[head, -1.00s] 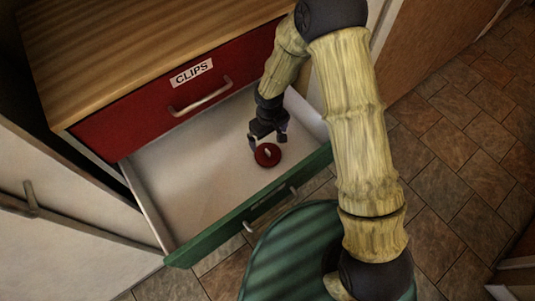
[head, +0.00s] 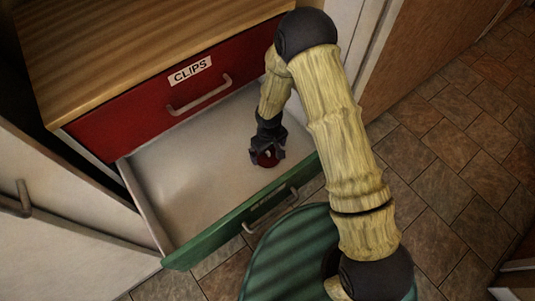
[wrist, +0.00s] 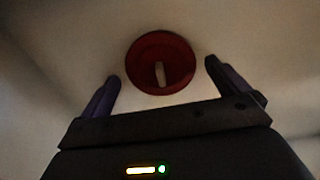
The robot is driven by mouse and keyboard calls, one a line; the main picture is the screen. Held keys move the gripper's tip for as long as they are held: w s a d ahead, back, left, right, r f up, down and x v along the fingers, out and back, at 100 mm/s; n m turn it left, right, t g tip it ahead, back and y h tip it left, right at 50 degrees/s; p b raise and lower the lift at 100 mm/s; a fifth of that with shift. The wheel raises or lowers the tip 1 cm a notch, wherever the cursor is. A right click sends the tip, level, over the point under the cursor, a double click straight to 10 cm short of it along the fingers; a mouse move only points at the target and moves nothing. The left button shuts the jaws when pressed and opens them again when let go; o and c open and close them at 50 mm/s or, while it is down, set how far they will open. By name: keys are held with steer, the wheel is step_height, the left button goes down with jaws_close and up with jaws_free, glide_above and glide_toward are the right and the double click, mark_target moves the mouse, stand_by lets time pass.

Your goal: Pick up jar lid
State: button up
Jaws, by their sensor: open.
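The jar lid is a round dark red disc with a pale raised handle. It lies on the white floor of the open drawer, and in the head view the lid (head: 266,160) is partly covered by my gripper (head: 267,155). In the wrist view the lid (wrist: 160,63) is whole, just beyond the fingertips and roughly midway between them. My gripper (wrist: 161,72) is open and empty, with one finger to each side of the lid. I cannot tell whether the fingers touch it.
The open drawer has a green front (head: 240,215) with a metal handle. Above it is a shut red drawer (head: 165,105) labelled CLIPS, under a wooden top (head: 140,40). The drawer floor left of the lid is clear. A white door (head: 60,210) stands at left.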

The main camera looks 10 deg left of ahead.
mark_target(269, 152)
steer(key=shift+f, duration=0.9)
steer(key=c, duration=0.7)
steer(key=shift+r, duration=0.15)
steer(key=shift+c, duration=0.2)
step_height(269, 152, up, 10)
steer(key=shift+f+p, duration=0.1)
steer(key=shift+p, duration=0.75)
